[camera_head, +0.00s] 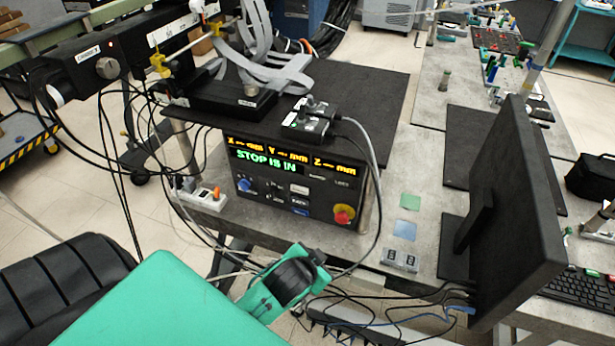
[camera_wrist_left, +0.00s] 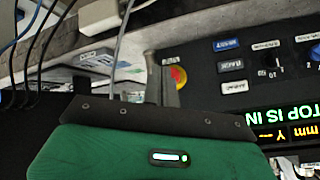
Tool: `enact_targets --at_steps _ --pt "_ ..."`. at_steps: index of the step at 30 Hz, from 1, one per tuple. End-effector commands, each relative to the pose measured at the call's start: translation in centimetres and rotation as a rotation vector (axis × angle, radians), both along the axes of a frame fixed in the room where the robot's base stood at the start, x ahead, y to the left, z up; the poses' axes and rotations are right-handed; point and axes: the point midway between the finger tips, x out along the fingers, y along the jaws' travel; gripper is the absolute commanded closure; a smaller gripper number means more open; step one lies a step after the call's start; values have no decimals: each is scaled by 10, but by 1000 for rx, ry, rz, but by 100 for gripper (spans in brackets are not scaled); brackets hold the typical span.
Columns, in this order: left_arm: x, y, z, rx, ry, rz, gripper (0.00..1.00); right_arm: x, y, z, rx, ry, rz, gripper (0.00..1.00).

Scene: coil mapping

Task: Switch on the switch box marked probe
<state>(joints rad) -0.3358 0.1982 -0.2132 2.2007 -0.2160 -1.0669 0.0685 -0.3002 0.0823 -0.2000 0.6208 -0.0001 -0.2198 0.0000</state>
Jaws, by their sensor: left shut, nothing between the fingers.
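I cannot read the word probe on anything. A small pale box with two dark spots (camera_head: 400,258) lies on the table's front edge; a pale box (camera_wrist_left: 96,60) shows at the left in the wrist view. A small black box with plugs (camera_head: 307,121) sits on the panel's top. My left gripper is below and in front of the panel, its fingertips unclear in the head view. In the wrist view its fingers (camera_wrist_left: 163,75) are shut and empty, with the panel beyond them. My right gripper is not in view.
The control panel (camera_head: 290,185) reads "STOP IS IN" and has a red stop button (camera_head: 344,214). A monitor (camera_head: 510,210) stands at the right. Loose cables hang around the panel and table front. Green (camera_head: 410,202) and blue (camera_head: 404,230) squares lie on the table.

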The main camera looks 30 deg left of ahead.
Motion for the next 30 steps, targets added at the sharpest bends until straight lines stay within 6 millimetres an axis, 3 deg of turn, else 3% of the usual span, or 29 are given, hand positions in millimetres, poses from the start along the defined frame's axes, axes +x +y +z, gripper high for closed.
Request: enact_targets --at_steps 1,6,9,15,22,30 --pt "26 -1 29 31 -113 -22 100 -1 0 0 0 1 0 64" --pt "91 -14 117 128 -471 -120 100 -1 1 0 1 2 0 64" --pt "120 -28 163 190 -664 -199 100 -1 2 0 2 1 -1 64" --pt "156 -66 243 324 -1004 -405 100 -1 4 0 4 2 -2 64" --pt "171 -115 301 499 -1302 -719 100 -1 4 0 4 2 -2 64" --pt "179 -157 320 739 -1476 -1175 100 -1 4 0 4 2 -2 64"
